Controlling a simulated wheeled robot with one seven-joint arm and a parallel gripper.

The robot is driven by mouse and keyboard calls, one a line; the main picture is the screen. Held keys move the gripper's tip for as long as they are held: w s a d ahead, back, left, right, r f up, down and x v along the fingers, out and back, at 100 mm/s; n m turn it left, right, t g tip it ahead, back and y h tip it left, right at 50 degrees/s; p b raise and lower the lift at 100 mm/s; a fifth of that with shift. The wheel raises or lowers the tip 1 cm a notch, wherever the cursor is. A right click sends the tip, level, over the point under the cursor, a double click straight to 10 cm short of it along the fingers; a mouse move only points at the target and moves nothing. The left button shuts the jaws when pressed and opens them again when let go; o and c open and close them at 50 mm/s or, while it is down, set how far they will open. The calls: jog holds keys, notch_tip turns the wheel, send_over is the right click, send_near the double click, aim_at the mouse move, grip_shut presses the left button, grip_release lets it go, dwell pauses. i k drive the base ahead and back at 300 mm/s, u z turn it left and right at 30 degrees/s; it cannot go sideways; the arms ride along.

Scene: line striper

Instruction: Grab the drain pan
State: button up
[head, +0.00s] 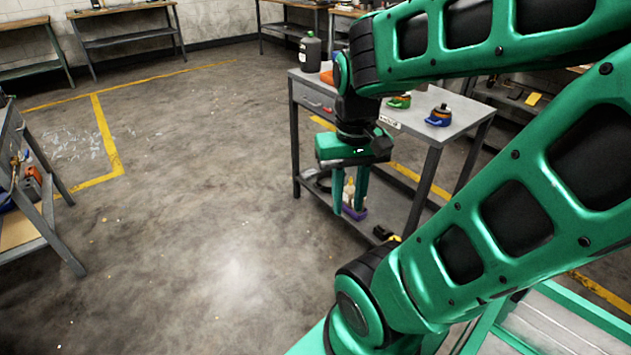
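No drain pan can be made out for certain. A dark, low, curved item (317,178) lies on the lower shelf of the grey workbench, partly hidden by the bench leg and my gripper; I cannot tell whether it is the pan. My gripper (349,208) points down in front of the bench, below tabletop height in the picture. Its two green fingers are apart. A pale bottle with a yellow top (349,190) and a purple item (354,213) show between and behind the fingers, seemingly on the lower shelf; I see no grip on them.
The grey workbench (455,118) carries a dark jug (310,52), a green-orange item (400,101) and a blue-orange item (438,116). A black-yellow item (385,233) is on its lower shelf. Another bench (30,150) stands left. The floor between is clear.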

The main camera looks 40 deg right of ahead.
aim_at(325, 177)
jog(key=i, duration=1.55)
jog(key=z, duration=0.95)
